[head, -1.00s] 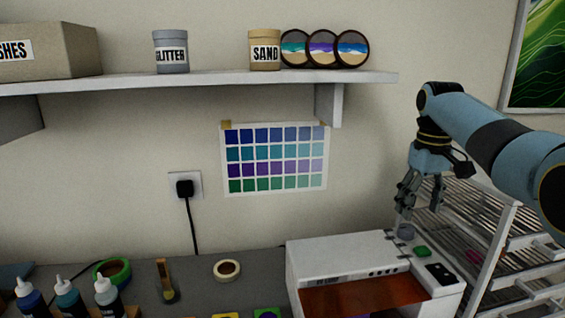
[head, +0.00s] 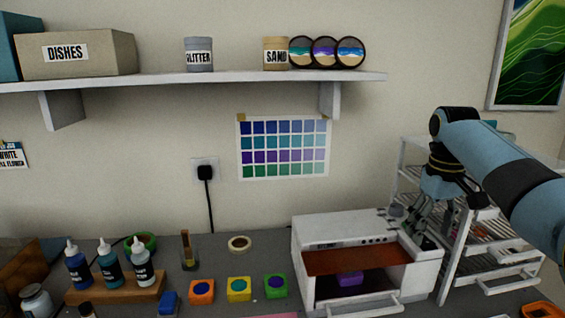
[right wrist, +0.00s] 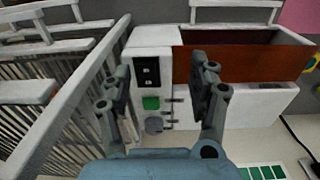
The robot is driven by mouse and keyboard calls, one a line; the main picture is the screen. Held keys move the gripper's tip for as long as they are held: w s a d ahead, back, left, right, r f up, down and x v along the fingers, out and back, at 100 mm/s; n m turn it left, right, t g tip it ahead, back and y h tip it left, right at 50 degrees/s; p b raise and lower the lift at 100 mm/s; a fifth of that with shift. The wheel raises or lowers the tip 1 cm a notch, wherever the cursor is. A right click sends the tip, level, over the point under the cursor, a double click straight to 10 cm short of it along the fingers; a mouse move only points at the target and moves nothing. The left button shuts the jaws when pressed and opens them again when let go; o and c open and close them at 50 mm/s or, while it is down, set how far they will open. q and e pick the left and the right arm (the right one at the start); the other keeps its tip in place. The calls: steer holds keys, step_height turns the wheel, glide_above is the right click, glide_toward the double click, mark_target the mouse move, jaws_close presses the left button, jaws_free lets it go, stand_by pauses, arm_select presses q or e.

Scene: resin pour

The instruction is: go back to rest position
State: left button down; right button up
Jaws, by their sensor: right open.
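My right gripper (head: 430,222) is at the right of the head view, beside the control end of a white curing box (head: 345,228). In the right wrist view the gripper (right wrist: 160,85) has its two fingers spread apart with nothing between them. The box's panel with a green button (right wrist: 151,103), a grey knob (right wrist: 154,125) and a black switch plate (right wrist: 147,70) shows between and beyond the fingers. The box's front is open under an amber panel (head: 350,262), and a purple block (head: 349,279) sits inside. My left gripper is not in view.
A white wire rack (head: 465,250) stands right of the box, close to my right arm. Orange (head: 202,291), yellow (head: 239,289) and green (head: 275,286) moulds lie on the bench. Bottles (head: 78,267) stand at left. A shelf (head: 200,81) runs above.

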steer(key=s+f+t, duration=0.1)
steer(key=s+f, duration=0.4)
steer(key=s, duration=0.4)
steer(key=s+f+t, duration=0.1)
steer(key=s+f, duration=0.4)
steer(key=s, duration=0.4)
steer(key=s+a+r+t, duration=0.1)
steer(key=s+a+r, duration=0.15)
steer(key=s, duration=0.75)
steer(key=s+a+r, duration=0.1)
steer(key=s+r, duration=0.3)
steer(key=s, duration=0.6)
step_height(320, 180, down, 41)
steer(key=s+d+g+b, duration=0.1)
steer(key=s+d+b, duration=0.2)
steer(key=b, duration=1)
arm_select(q)
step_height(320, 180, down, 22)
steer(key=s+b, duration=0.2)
steer(key=b, duration=0.7)
arm_select(e)
steer(key=s+f, duration=0.8)
steer(key=f, duration=0.3)
steer(key=s+f+m+g, duration=0.1)
steer(key=s+f, duration=0.8)
steer(key=f, duration=0.3)
steer(key=shift+s+d+f+h, duration=0.3)
